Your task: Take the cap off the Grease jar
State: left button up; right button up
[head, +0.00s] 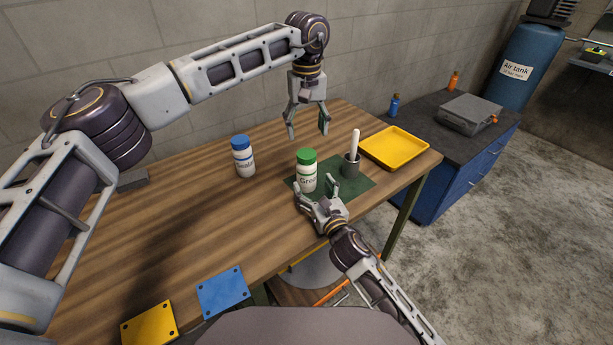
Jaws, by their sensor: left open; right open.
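The Grease jar (307,178) is white with a green cap (306,156) on it. It stands upright on a green mat (353,190) on the wooden table; its label is partly visible. My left gripper (308,136) is open, fingers pointing down, above and just behind the jar, apart from the cap as far as I can tell. My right gripper (314,188) is open at the front of the jar, low near the mat. One finger is close to the jar's lower side; I cannot tell whether it touches.
A white jar with a blue cap (242,157) stands left of the mat. A yellow tray (394,143) is at the right. Blue (223,292) and yellow (150,326) plates lie at the front left.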

aim_at(310, 181)
jog(key=shift+x, duration=3.05)
grip_shut()
pick_arm(q)
jog(key=shift+m, duration=2.2)
jog(key=shift+f, duration=0.1)
